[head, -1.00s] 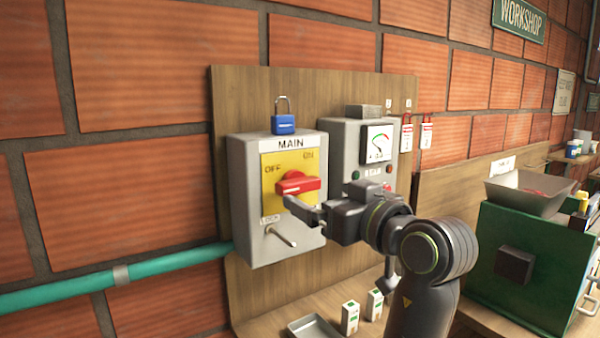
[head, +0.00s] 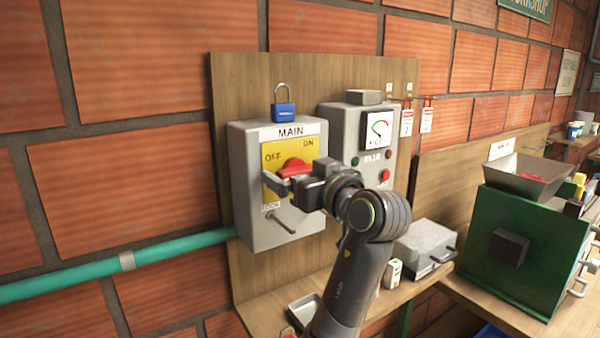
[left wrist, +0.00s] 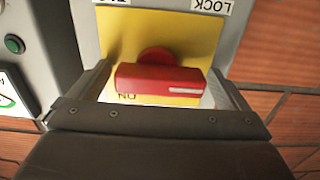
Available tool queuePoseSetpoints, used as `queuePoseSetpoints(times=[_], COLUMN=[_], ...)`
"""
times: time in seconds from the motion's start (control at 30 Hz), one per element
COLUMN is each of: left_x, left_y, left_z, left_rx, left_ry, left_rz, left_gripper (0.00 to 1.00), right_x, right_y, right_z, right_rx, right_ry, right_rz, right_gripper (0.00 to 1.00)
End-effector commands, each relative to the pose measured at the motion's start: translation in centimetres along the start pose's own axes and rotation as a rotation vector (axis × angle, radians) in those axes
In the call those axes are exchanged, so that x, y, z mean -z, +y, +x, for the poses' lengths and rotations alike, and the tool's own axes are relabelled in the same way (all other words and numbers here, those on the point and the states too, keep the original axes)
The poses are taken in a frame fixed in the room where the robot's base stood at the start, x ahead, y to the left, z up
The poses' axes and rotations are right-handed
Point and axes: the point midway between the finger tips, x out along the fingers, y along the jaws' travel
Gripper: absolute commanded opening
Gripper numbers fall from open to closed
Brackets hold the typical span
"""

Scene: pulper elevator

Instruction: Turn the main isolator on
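The main isolator is a grey box (head: 246,190) on a wooden board, with a yellow plate marked OFF at the left and ON at the right. Its red handle (head: 293,168) lies roughly level and is partly hidden by my left gripper (head: 300,183). In the left wrist view the red handle (left wrist: 160,79) sits between the two spread fingers, with small gaps at both its ends. The left gripper is open around the handle and not clamped on it. The picture there is upside down. My right gripper is out of view.
A blue padlock (head: 284,112) stands on top of the box, and a metal pin (head: 280,224) sticks out below the handle. A grey meter box (head: 360,140) is close on the right. A green machine (head: 525,250) stands further right.

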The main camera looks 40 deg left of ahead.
Motion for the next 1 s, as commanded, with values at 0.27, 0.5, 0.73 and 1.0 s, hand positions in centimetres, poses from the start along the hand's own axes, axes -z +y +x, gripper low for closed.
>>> queuePoseSetpoints(times=[0.27, 0.5, 0.73, 1.0], left_x=[0.0, 0.1, 0.3, 0.5], left_y=[0.0, 0.0, 0.0, 0.1], left_z=[0.0, 0.0, 0.0, -0.1], left_rx=[0.000, -0.001, -0.001, -0.002], left_ry=[0.000, 0.000, -0.001, -0.001], left_rz=[0.000, 0.008, 0.083, 0.290], left_gripper=[0.62, 0.54, 0.54, 0.54], right_x=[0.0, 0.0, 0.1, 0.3], right_y=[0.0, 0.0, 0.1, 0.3], right_z=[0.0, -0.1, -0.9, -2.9], right_rx=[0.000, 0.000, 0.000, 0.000], right_ry=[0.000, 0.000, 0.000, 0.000], right_rz=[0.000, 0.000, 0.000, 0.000], right_gripper=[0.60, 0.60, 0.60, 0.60])
